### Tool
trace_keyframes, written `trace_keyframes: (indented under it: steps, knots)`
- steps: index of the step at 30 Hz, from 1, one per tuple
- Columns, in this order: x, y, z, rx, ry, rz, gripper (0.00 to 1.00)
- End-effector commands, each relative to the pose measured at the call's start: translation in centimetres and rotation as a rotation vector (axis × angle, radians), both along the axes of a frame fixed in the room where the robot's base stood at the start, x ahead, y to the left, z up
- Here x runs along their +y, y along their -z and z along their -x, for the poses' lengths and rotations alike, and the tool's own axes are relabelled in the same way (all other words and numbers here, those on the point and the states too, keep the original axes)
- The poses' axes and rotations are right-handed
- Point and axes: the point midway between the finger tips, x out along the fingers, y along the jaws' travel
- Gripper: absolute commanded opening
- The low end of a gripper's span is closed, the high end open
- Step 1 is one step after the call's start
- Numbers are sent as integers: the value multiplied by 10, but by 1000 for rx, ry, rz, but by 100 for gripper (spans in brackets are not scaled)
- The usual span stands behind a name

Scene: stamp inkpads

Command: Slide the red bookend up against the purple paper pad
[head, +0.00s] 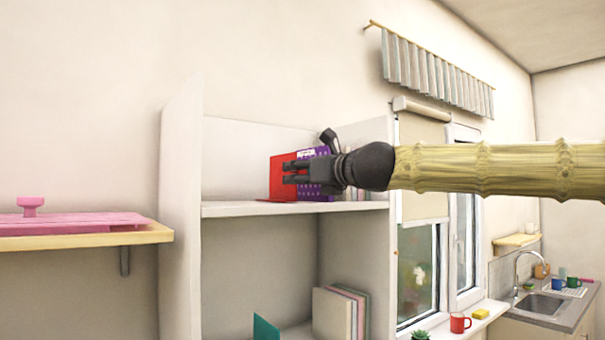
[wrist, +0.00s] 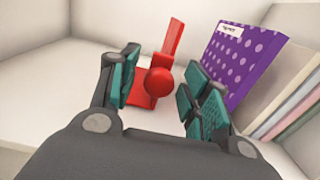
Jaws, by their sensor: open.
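The red bookend (head: 281,178) stands on the upper shelf in the head view. In the wrist view the red bookend (wrist: 138,87) shows an upright plate, a flat foot and a round knob facing me. The purple paper pad (wrist: 236,62), dotted white with a label, leans to the right of the bookend, with a gap visible between them. It also shows in the head view (head: 316,154), partly behind my gripper. My gripper (head: 289,172) is open. In the wrist view its teal-padded fingers (wrist: 160,100) are spread left and right of the knob; I cannot tell whether they touch it.
Several pale pads or books (wrist: 284,92) lean right of the purple pad. The white shelf (head: 290,208) has side walls and a front edge; free shelf surface lies left of the bookend. Below stand a green bookend (head: 266,329) and several books (head: 333,315).

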Motion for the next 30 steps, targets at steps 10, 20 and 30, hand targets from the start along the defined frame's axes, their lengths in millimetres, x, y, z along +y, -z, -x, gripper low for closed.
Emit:
trace_keyframes:
  steps: [10,20,30]
  knots:
    - [0,0,0,0,0,0,9]
    - [-7,-2,-5,1,2,-2,0]
    - [-38,-1,-27,-1,1,-1,0]
